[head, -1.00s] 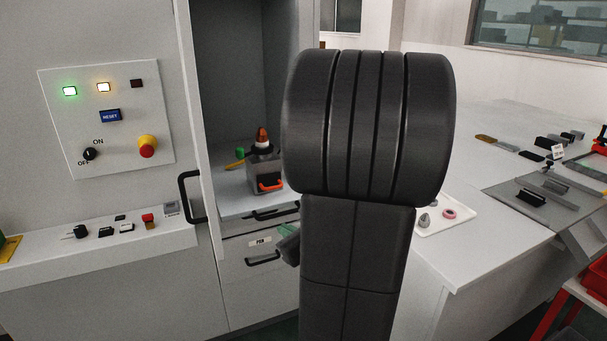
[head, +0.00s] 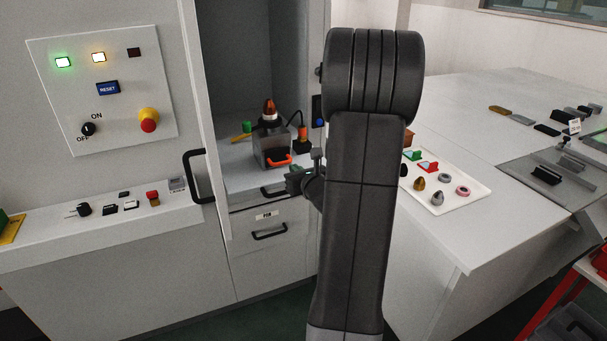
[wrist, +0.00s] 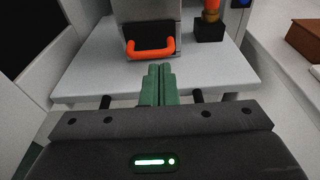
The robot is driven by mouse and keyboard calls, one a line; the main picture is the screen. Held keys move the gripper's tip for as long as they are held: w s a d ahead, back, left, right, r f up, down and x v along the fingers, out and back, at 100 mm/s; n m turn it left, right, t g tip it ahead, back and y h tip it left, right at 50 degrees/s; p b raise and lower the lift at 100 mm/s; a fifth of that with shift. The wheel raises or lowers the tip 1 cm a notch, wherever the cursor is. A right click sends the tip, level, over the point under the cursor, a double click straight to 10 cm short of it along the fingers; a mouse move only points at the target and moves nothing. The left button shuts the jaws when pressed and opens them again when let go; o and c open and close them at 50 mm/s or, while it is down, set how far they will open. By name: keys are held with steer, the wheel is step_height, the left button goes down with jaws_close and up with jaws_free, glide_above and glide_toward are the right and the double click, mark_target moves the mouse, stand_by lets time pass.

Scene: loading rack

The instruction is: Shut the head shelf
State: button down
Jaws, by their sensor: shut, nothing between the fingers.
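The head shelf (head: 236,177) is a light grey board low in the open cabinet bay, with a black bar handle (head: 272,191) on its front. It carries a grey unit with an orange handle (head: 278,160). My gripper (head: 297,181) is at the shelf's front edge, beside the right end of the handle in the head view. In the wrist view, its green fingers (wrist: 159,84) are together and empty, pointing at the shelf (wrist: 90,77) below the orange handle. Black handle posts show on either side; the bar is hidden behind my gripper body. Contact cannot be told.
The cabinet door (head: 208,130) stands open on the left, with a black handle (head: 197,176). A closed drawer (head: 250,250) lies below the shelf. A white tray of small parts (head: 450,200) is on the right worktop. A black block with an orange-topped part (wrist: 209,28) stands on the shelf.

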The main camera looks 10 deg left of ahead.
mark_target(287, 163)
steer(key=shift+p+x, duration=0.45)
steer(key=shift+x, duration=1.55)
